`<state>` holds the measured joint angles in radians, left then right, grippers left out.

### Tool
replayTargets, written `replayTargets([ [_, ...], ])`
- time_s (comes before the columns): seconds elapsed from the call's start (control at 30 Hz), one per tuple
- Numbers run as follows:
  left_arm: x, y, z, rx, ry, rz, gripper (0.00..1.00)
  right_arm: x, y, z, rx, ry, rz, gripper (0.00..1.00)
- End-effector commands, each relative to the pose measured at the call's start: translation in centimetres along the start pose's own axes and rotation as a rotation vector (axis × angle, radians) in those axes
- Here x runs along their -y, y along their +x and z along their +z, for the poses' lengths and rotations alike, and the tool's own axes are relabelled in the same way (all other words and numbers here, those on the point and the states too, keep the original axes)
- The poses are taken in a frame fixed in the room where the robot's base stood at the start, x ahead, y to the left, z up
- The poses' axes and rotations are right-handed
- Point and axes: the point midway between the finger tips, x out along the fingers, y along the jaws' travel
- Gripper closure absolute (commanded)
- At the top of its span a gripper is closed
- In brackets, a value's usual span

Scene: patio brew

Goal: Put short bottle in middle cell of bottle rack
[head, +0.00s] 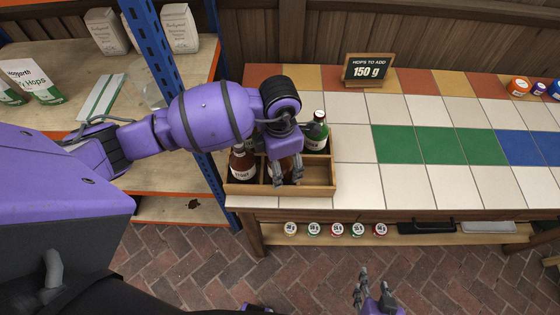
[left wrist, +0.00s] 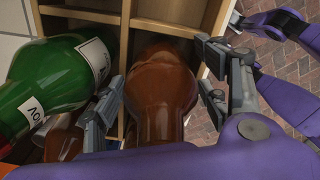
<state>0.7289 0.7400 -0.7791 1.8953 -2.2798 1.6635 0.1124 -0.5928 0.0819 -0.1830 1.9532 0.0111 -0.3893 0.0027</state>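The wooden bottle rack (head: 318,190) stands at the left end of the tiled counter. A brown bottle (head: 270,172) is at the rack's middle front cell, partly hidden by my left gripper (head: 287,180). In the left wrist view this brown bottle (left wrist: 162,85) lies between the fingers of my left gripper (left wrist: 162,92), with a narrow gap showing on each side. How deep it sits in the cell is hidden. My right gripper (head: 372,281) is low over the brick floor in front of the counter, its fingers apart and empty.
Another brown bottle (head: 242,164) stands in the rack's left part, and a green bottle (head: 317,133) in its back right. The front right cell looks empty. A blue shelf post (head: 150,55) rises left of the rack.

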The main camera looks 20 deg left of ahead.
Motion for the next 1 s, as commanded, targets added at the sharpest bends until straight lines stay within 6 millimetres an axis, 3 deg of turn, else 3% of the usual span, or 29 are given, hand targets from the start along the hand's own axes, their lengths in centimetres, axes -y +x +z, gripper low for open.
replayTargets([
  [0.27,0.0,-0.7,0.0,0.001,0.000,0.001,0.33,-0.3,-0.4,0.8,0.014,-0.005,0.002,0.60],
  [0.37,-0.1,-2.0,0.1,0.003,0.001,0.003,0.33,-0.4,-0.5,0.9,0.016,-0.009,0.003,0.60],
  [0.7,-0.1,-9.2,0.1,0.004,0.001,0.004,0.33,-0.4,-0.5,0.4,0.010,-0.010,0.001,0.60],
  [1.0,0.0,-12.2,0.0,-0.001,0.001,0.000,0.33,0.0,-0.2,-0.3,-0.001,-0.005,-0.003,0.60],
])
